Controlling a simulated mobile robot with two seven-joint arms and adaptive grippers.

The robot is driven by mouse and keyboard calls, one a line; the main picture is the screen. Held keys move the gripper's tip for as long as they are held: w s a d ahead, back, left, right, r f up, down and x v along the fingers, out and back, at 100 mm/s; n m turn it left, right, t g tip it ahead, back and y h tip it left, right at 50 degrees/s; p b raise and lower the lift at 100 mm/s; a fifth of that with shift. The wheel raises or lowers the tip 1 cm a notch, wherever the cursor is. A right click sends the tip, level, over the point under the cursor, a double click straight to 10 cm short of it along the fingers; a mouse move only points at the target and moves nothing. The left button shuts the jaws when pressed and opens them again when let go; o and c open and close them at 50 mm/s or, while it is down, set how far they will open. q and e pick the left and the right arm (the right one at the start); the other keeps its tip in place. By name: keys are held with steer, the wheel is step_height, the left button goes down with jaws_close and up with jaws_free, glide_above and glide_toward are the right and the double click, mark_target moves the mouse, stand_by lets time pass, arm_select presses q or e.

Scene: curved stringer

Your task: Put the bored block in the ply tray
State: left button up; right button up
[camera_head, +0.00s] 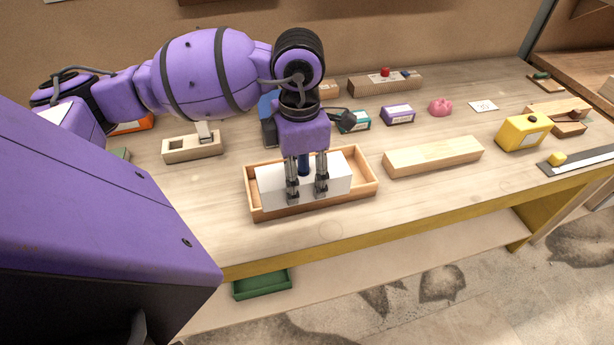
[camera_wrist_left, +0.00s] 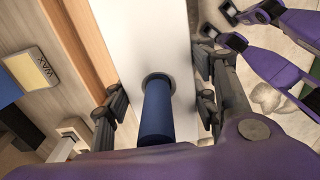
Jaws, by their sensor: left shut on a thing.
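The bored block (camera_head: 268,182) is a long white block with a round hole in its top. A dark blue pin (camera_wrist_left: 156,112) stands in that hole and also shows between my fingers in the head view (camera_head: 303,164). My left gripper (camera_head: 306,192) straddles the block's width and is shut on it, with finger pads at both long sides in the left wrist view (camera_wrist_left: 160,98). The ply tray (camera_head: 368,176) is a shallow wooden tray; the block is within its outline, low, and I cannot tell whether it touches the floor. Purple parts of my right arm (camera_wrist_left: 285,65) show in the wrist view.
A pale wood block (camera_head: 432,157) lies right of the tray. A slotted wooden piece (camera_head: 192,148) lies left. A yellow tape measure (camera_head: 522,133), a pink lump (camera_head: 440,107) and small boxes stand farther back and right. A green bin (camera_head: 262,284) is below the bench edge.

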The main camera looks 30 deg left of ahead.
arm_select(q)
steer(key=w+a+f, duration=0.1)
steer(key=w+f, duration=0.1)
steer(key=w, duration=0.1)
steer(key=w+a+f, duration=0.2)
steer(key=w+f, duration=0.1)
steer(key=w+a+f, duration=0.2)
steer(key=w+f, duration=0.1)
steer(key=w, duration=0.1)
steer(key=shift+a+f, duration=0.1)
steer(key=shift+f, duration=0.15)
step_height(320, 180, down, 3)
steer(key=shift+f, duration=0.1)
arm_select(e)
steer(key=shift+w+r, duration=0.15)
steer(key=shift+r, duration=0.15)
arm_select(q)
steer(key=shift+f, duration=0.15)
steer(key=o, duration=1.6)
steer(key=shift+c, duration=0.2)
arm_select(e)
steer(key=shift+f, duration=0.1)
steer(key=shift+a, duration=0.15)
